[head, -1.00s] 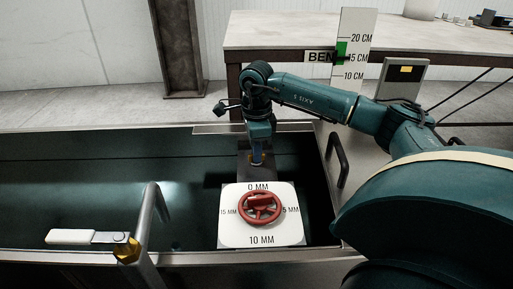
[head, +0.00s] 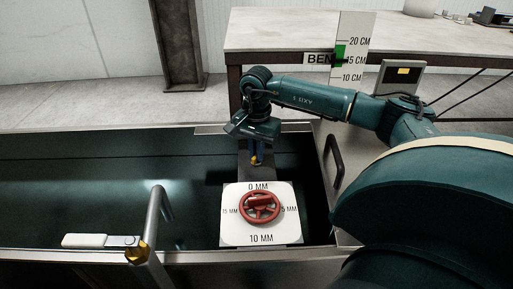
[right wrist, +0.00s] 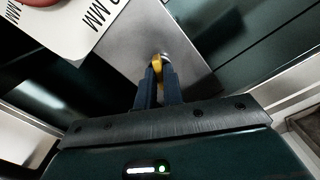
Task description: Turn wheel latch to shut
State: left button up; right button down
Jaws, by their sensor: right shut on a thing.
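A red spoked wheel (head: 260,208) sits on a white plate (head: 232,232) marked 0, 5, 10 and 15 MM. A strip of the wheel (right wrist: 38,2) shows at the top left of the right wrist view. My right gripper (head: 257,160) is just behind the plate, above a grey metal piece. In the right wrist view, my right gripper's blue fingers (right wrist: 157,75) are shut on a small yellow part (right wrist: 157,62) over that grey piece (right wrist: 175,35). The fingers hide much of the yellow part. I cannot tell which part is the latch. My left gripper is not in view.
The plate stands in a dark open tank with a metal rim (head: 40,258). A metal tube (head: 158,215) with a brass end and a white handle (head: 85,240) is at the left. A black handle (head: 334,160) is right of the plate. A table (head: 300,30) stands behind.

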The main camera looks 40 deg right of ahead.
jog(key=n, duration=0.4)
jog(key=shift+n+p, duration=0.3)
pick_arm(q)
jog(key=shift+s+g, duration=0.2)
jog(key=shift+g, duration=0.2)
pick_arm(e)
jog(key=shift+n, duration=0.5)
jog(key=c, duration=1.5)
grip_release()
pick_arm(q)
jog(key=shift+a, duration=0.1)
